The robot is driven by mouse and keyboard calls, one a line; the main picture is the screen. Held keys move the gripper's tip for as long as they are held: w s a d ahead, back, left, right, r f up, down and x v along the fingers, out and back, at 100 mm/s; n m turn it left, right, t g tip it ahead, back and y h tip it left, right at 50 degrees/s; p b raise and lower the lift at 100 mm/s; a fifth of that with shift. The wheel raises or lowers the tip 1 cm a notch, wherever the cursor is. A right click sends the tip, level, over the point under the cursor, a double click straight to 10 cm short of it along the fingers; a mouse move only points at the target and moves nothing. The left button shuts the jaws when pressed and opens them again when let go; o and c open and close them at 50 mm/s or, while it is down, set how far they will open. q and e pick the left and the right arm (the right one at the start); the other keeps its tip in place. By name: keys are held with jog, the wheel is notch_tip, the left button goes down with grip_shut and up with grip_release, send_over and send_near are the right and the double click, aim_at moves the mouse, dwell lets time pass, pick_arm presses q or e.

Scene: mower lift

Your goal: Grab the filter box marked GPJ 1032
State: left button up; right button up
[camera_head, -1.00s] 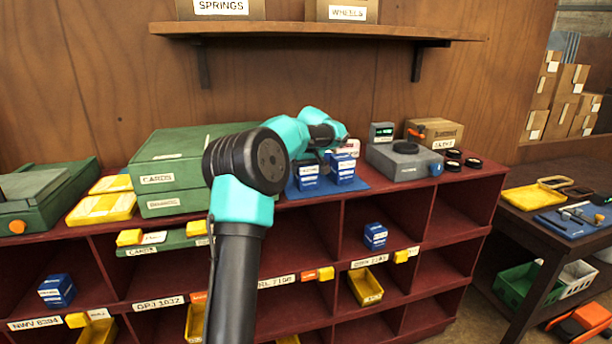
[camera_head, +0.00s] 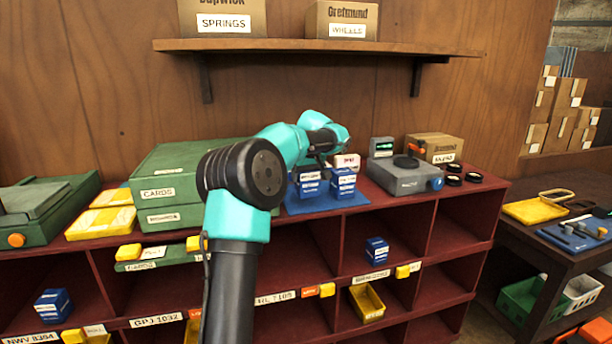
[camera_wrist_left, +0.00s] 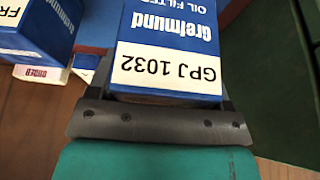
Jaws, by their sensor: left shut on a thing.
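The blue and white filter box marked GPJ 1032 (camera_wrist_left: 165,65) fills the middle of the left wrist view, its label upside down. My left gripper (camera_wrist_left: 158,108) is shut on it, with a dark finger at each side. In the head view the gripper (camera_head: 318,163) is over the blue mat (camera_head: 325,205), partly hidden by its own wrist, and the held box (camera_head: 308,184) is the left one there. I cannot tell if it touches the mat. Another blue filter box (camera_head: 343,183) stands to its right; it also shows in the left wrist view (camera_wrist_left: 40,25). My right gripper is not in view.
A small white and red box (camera_head: 347,161) is behind the filter boxes. Green cases (camera_head: 160,185) stand left and a grey device (camera_head: 405,178) right. A red cubby shelf is below, with a label GPJ 1032 (camera_head: 156,321) on one edge. A wall shelf (camera_head: 310,46) hangs above.

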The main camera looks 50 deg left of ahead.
pick_arm(q)
jog(key=s+d+r, duration=0.1)
jog(key=s+d, duration=0.8)
jog(key=d, duration=0.1)
jog(key=shift+s+d+r, duration=0.15)
jog(key=shift+s+d, duration=0.1)
jog(key=shift+d, duration=0.15)
